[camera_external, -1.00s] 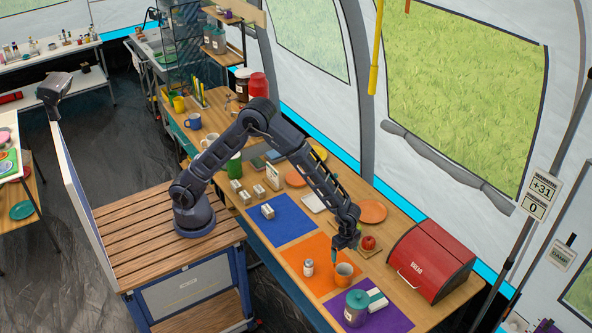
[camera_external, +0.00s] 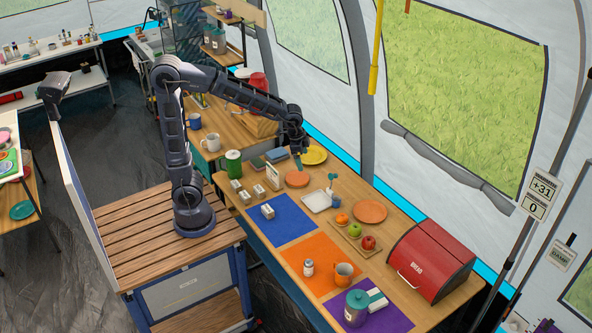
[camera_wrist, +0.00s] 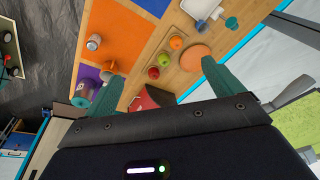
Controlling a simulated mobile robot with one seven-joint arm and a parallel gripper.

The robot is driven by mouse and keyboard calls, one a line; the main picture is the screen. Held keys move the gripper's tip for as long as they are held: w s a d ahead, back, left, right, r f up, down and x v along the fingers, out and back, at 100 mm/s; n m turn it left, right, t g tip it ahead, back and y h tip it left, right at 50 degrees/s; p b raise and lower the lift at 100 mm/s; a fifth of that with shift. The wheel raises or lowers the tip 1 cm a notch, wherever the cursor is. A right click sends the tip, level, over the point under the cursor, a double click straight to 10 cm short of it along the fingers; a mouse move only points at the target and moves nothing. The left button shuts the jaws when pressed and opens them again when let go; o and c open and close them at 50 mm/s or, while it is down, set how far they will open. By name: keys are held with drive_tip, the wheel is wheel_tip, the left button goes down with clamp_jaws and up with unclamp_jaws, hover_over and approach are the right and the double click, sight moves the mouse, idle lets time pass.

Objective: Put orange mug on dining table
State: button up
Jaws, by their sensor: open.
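The orange mug (camera_external: 343,273) stands upright on an orange placemat (camera_external: 308,252) on the long wooden table (camera_external: 385,236), with nothing gripping it. In the wrist view, an orange shape (camera_wrist: 107,72) beside my left-hand finger looks like the mug, partly cut off by the finger. My gripper (camera_external: 298,160) is raised over the far part of the table, near an orange plate and well away from the mug. In the wrist view, the teal fingers of my gripper (camera_wrist: 161,72) are spread wide with nothing held between them.
On the table, a teal-lidded jar (camera_external: 357,307) is close in front of the mug and a small shaker (camera_external: 308,267) is left of it. A fruit board (camera_external: 353,240), red bread box (camera_external: 432,262) and white tray (camera_external: 315,201) stand nearby. The blue mat is mostly clear.

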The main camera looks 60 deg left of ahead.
drive_tip(key=s+a+r+n+t, duration=0.1)
drive_tip(key=s+a+n, duration=0.3)
drive_tip(key=s+a, duration=0.6)
drive_tip(key=s+a+r+n+t, duration=0.1)
drive_tip(key=s+a+r+n, duration=0.3)
drive_tip(key=s+a, duration=0.7)
drive_tip(key=shift+a+n+y, duration=0.4)
